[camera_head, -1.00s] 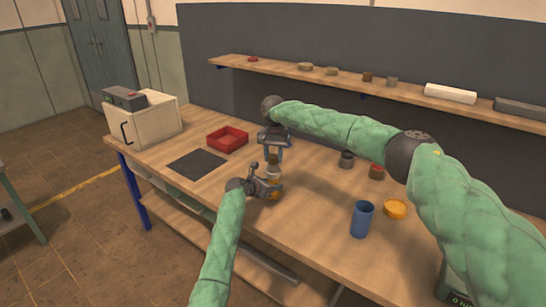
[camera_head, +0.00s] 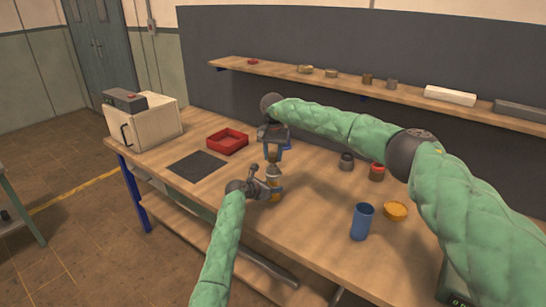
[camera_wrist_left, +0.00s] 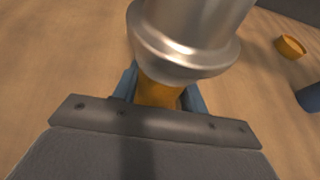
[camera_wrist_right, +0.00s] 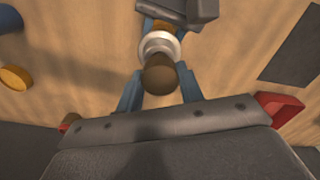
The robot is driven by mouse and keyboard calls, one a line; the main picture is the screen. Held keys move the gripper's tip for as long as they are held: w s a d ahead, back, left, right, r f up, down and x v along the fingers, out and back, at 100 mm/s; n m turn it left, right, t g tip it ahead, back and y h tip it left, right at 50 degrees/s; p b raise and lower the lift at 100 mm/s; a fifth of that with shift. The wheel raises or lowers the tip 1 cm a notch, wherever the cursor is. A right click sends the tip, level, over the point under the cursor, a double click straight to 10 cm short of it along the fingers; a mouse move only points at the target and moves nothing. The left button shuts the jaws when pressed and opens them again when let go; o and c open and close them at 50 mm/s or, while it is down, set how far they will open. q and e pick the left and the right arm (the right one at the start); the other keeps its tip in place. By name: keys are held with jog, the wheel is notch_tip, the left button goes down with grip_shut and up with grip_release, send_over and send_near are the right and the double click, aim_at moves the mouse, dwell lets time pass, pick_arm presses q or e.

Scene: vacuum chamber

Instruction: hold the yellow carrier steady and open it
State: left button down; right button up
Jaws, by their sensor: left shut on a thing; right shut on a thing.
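The yellow carrier (camera_head: 275,194) stands upright over the middle of the workbench, with a silver metal top (camera_head: 273,171) above its yellow body. My left gripper (camera_head: 275,189) is shut around the yellow body from the side. In the left wrist view the yellow body (camera_wrist_left: 158,95) shows between blue fingers, under the wide silver top (camera_wrist_left: 190,35). My right gripper (camera_head: 273,154) is above, pointing down, shut on a brown knob (camera_wrist_right: 160,78) at the carrier's upper end. The silver ring (camera_wrist_right: 160,45) lies just below the knob. Whether the top has loosened cannot be told.
A red tray (camera_head: 228,142) and a dark mat (camera_head: 198,166) lie to the left. A blue cup (camera_head: 362,221) and a yellow dish (camera_head: 396,210) stand to the right. Small containers (camera_head: 346,161) are behind. A white box (camera_head: 144,121) stands at the left end.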

aim_at(273, 154)
pick_arm(q)
jog(key=shift+f, duration=0.1)
pick_arm(e)
jog(key=shift+r, duration=0.25)
jog(key=shift+r, duration=2)
pick_arm(q)
jog(key=c, duration=0.7)
grip_release()
